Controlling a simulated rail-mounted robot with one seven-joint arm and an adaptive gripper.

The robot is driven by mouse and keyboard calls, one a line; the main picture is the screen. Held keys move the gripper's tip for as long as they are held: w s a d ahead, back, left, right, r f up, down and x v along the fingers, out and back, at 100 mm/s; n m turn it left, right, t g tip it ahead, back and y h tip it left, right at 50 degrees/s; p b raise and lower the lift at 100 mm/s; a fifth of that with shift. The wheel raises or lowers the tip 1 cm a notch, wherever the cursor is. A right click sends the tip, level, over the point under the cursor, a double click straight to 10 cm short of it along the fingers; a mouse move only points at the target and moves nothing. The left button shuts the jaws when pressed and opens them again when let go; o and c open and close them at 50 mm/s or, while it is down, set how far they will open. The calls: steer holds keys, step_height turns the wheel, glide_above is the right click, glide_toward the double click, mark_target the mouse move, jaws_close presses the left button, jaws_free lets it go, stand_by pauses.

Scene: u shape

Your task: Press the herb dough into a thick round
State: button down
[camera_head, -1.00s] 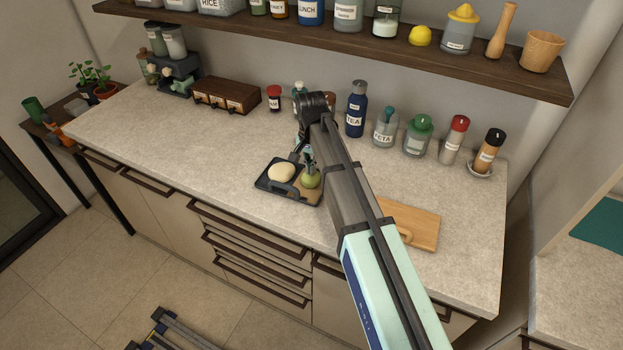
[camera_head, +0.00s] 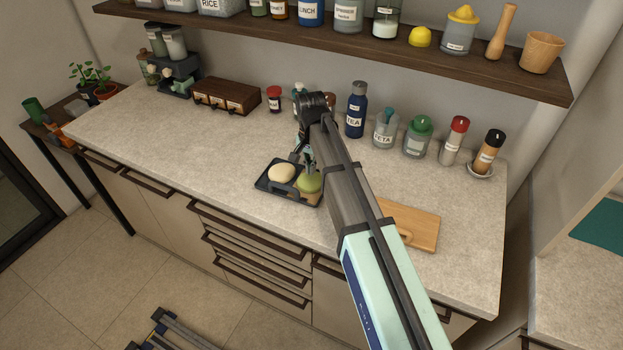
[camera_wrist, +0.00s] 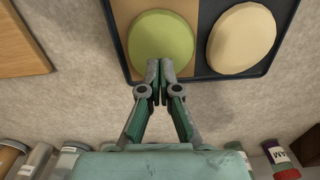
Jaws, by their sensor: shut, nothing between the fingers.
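The green herb dough (camera_head: 309,183) sits on the right side of a dark tray (camera_head: 262,186), on a brown surface. In the wrist view the herb dough (camera_wrist: 161,40) is a round, fairly flat-topped disc. A pale cream dough round (camera_head: 282,173) lies beside it in the left side of the tray; it also shows in the wrist view (camera_wrist: 241,40). My gripper (camera_wrist: 159,68) is shut and empty, with its fingertips at the edge of the herb dough. I cannot tell whether they touch it. In the head view my gripper (camera_head: 308,166) is right above the dough.
A wooden board (camera_head: 410,225) lies to the right of the tray. A blue tea bottle (camera_head: 356,110), a feta jar (camera_head: 385,129) and other containers stand along the back. A brown drawer box (camera_head: 227,97) stands back left. The counter left of the tray is clear.

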mark_target(311, 178)
step_height(311, 178, up, 9)
steer(key=p, duration=0.5)
steer(key=shift+f, duration=0.15)
stand_by(0.4)
